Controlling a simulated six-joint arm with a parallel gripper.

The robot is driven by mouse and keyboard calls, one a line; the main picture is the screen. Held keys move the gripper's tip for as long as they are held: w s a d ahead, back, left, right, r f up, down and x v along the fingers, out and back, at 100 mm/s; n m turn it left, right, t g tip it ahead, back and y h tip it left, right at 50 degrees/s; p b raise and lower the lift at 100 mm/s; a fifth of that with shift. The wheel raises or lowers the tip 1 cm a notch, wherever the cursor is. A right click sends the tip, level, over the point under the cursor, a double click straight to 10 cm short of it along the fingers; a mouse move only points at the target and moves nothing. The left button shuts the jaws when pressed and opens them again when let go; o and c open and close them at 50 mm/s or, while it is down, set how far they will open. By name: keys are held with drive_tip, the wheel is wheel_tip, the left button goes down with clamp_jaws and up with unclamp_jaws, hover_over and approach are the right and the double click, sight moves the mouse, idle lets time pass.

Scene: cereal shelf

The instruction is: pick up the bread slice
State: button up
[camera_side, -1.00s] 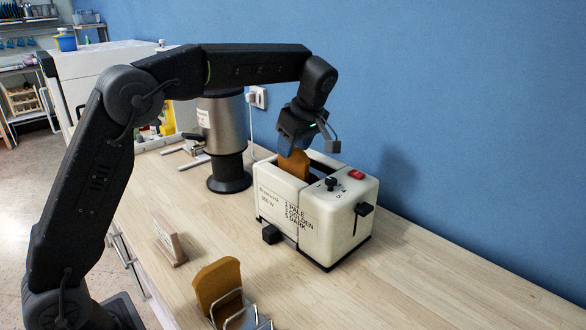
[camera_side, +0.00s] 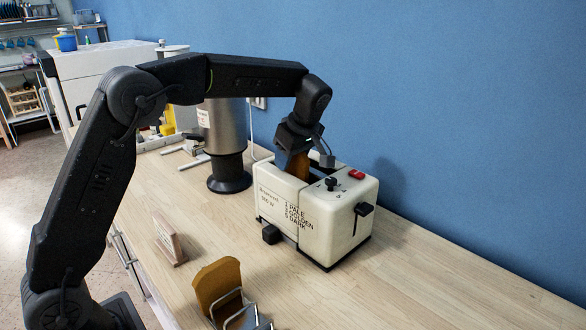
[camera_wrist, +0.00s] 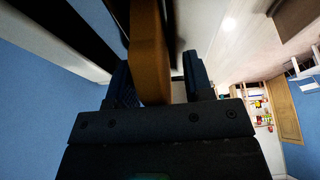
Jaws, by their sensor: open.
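A brown bread slice (camera_side: 298,165) stands upright, its lower part hidden in a slot of the white toaster (camera_side: 330,222). My gripper (camera_side: 296,150) is right above the toaster, pointing down at the slice's top. In the wrist view the slice (camera_wrist: 149,50) lies between the two open fingers (camera_wrist: 160,82). It is close to the left finger, and a clear gap shows towards the right finger. Whether it touches the left finger cannot be told. Another bread slice (camera_side: 217,281) stands upright in a wire rack (camera_side: 240,312) at the front of the counter.
A small wooden stand (camera_side: 169,241) is on the counter left of the toaster. A steel cylinder appliance (camera_side: 224,140) stands behind it. The toaster's lever (camera_side: 364,209) sticks out at its right end. The blue wall is close behind. Counter to the toaster's right is clear.

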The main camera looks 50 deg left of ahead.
drive_tip(key=shift+c, duration=0.4)
clamp_jaws()
drive_tip(key=shift+r, duration=0.1)
